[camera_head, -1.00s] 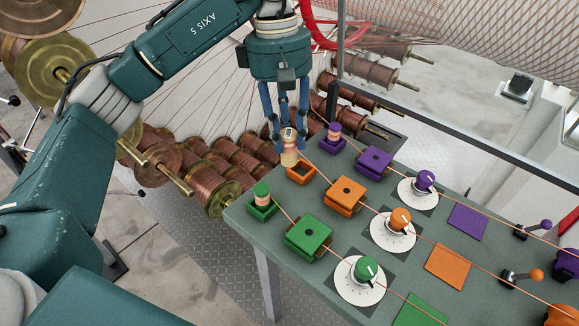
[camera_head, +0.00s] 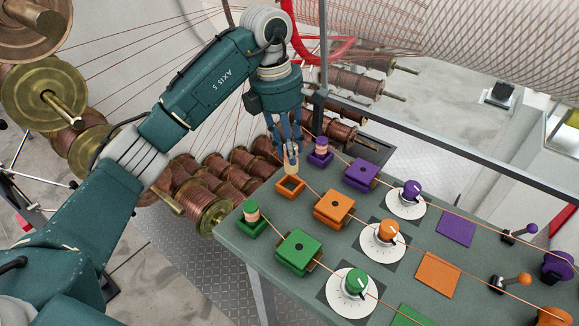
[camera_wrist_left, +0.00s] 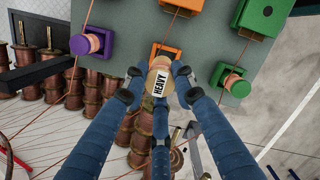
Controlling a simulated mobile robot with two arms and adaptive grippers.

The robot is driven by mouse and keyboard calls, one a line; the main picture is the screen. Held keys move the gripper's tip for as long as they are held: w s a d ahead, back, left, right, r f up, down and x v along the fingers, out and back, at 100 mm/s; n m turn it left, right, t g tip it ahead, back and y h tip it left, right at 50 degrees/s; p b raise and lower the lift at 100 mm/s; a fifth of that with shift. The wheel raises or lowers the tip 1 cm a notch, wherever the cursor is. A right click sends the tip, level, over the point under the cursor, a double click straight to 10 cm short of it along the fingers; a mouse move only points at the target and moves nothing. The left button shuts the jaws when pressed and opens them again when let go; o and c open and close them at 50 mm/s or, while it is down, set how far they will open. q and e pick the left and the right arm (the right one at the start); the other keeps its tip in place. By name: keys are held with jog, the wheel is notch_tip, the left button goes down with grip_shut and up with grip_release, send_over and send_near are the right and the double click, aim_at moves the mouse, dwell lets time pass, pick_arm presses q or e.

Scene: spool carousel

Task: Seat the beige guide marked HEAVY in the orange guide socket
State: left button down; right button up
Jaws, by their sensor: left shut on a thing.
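The beige guide (camera_wrist_left: 158,80), with a HEAVY label, is held between the fingers of my left gripper (camera_wrist_left: 158,88). In the head view the guide (camera_head: 291,168) shows below the left gripper (camera_head: 291,150), just above the orange guide socket (camera_head: 290,188). The socket is a square orange frame near the table's far left edge. In the left wrist view the orange socket (camera_wrist_left: 165,51) is partly hidden behind the guide. The guide looks still above the socket, but I cannot tell the exact gap. My right gripper is not in view.
A purple socket with its guide (camera_head: 320,151) and a green socket with its guide (camera_head: 251,217) stand on either side. An orange block (camera_head: 334,207) and dials follow along the table (camera_head: 240,245). Copper wires run across. Copper spools (camera_head: 204,207) stand beyond the edge.

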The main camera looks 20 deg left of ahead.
aim_at(289, 169)
pick_arm(q)
notch_tip(289, 169, down, 3)
jog(key=shift+a, duration=0.1)
notch_tip(289, 169, down, 3)
jog(key=shift+s+r+p, duration=0.1)
jog(key=shift+p, duration=0.6)
jog(key=shift+f, duration=0.5)
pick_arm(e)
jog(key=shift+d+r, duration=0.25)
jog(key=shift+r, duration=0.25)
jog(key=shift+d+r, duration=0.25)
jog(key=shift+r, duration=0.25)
pick_arm(q)
jog(key=shift+f, duration=0.2)
jog(key=c, duration=1.4)
grip_release()
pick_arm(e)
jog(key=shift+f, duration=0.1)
pick_arm(q)
jog(key=shift+r, duration=0.15)
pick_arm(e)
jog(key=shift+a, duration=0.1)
